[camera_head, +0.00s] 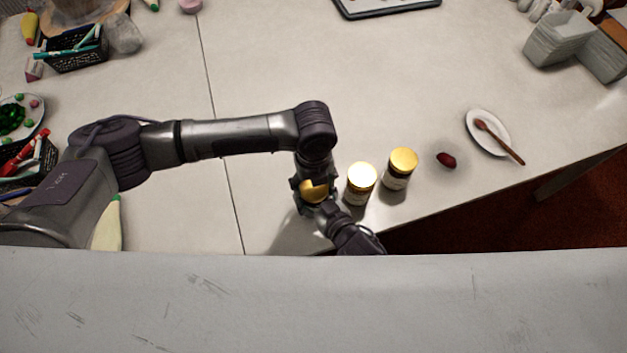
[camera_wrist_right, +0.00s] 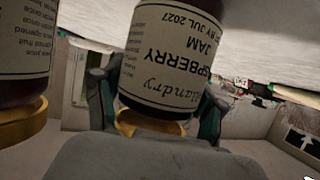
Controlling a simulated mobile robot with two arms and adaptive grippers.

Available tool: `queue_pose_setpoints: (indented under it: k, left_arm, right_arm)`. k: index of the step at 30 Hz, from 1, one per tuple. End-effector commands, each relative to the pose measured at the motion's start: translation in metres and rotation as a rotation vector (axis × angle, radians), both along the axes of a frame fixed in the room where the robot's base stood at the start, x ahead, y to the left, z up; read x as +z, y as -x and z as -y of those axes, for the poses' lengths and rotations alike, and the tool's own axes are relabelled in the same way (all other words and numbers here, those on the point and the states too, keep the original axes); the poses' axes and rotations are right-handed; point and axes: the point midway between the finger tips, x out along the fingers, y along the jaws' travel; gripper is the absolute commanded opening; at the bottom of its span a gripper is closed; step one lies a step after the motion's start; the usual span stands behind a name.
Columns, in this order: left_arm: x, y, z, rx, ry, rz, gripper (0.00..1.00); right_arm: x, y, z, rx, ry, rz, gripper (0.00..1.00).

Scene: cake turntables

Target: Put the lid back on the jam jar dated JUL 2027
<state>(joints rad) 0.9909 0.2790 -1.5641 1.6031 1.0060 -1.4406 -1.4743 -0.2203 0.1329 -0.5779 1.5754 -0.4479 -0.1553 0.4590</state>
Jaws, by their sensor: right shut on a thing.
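In the right wrist view the picture is upside down. The jam jar (camera_wrist_right: 165,55), its label reading raspberry jam and JUL 2027, stands between my right gripper's fingers (camera_wrist_right: 155,100). The gold lid (camera_wrist_right: 150,124) is at the jar's top, between the same fingers, which are shut on it. Whether it is fully seated is hidden by the gripper body. In the head view the lid (camera_head: 315,190) shows gold among the dark fingers of my right gripper (camera_head: 316,197). My left arm bends down over this spot; its jaws cannot be made out.
Two gold-lidded jars, one near (camera_head: 360,183) and one farther right (camera_head: 402,167), stand close by. A dark red item (camera_head: 446,160) and a saucer (camera_head: 475,118) with a spoon (camera_head: 500,141) lie right. The table's front edge is near. The table middle is clear.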

Motion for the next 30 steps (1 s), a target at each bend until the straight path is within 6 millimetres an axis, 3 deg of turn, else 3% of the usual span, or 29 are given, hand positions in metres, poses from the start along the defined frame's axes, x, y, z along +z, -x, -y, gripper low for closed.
queue_pose_setpoints:
  k: [9,15,26,27,30]
  left_arm:
    - [0.0008,-0.0008,0.001,-0.806,-0.001,0.001,0.53]
    - [0.0004,-0.0004,0.0015,-1.131,0.0,0.001,0.53]
    - [0.0003,-0.0002,0.0015,-1.199,0.001,0.0,0.53]
    - [0.0003,-0.0003,0.0015,-1.199,0.001,0.0,0.71]
    - [0.0002,-0.0002,0.0015,-1.198,0.001,0.0,0.88]
  right_arm:
    - [-0.0008,0.0,0.0008,-0.001,0.001,-0.002,0.0]
    - [-0.0009,0.0,0.0009,-0.002,0.002,-0.002,0.0]
    - [-0.001,-0.0001,0.0011,-0.002,0.002,-0.002,0.0]
    - [-0.001,-0.0001,0.0011,-0.002,0.002,-0.002,0.0]
    - [-0.0011,0.0,0.0011,-0.002,0.002,-0.002,0.0]
